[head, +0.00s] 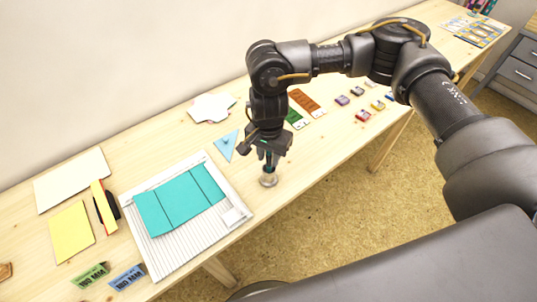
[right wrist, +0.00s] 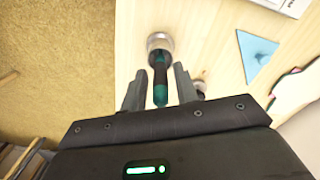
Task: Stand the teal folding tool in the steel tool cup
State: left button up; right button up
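The steel tool cup (head: 268,180) stands on the table right of the white scoring board, below my right gripper (head: 268,152). In the right wrist view the cup (right wrist: 160,42) lies just beyond the fingertips. The folding tool (right wrist: 160,90), dark with a teal end, has its far end in the cup's mouth and its teal end towards my palm. My right gripper (right wrist: 160,88) is open, with a finger on either side of the tool and a visible gap at each side. My left gripper is not in view.
A white scoring board (head: 160,240) with teal card (head: 180,203) lies left of the cup. A blue triangle (head: 227,146) lies behind it. Several inkpads (head: 342,100) sit farther right. The table's front edge is close to the cup.

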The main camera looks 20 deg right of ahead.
jog(key=shift+o, duration=0.8)
notch_tip(320, 180, up, 11)
jog(key=shift+f+b, duration=0.1)
jog(key=shift+b, duration=0.6)
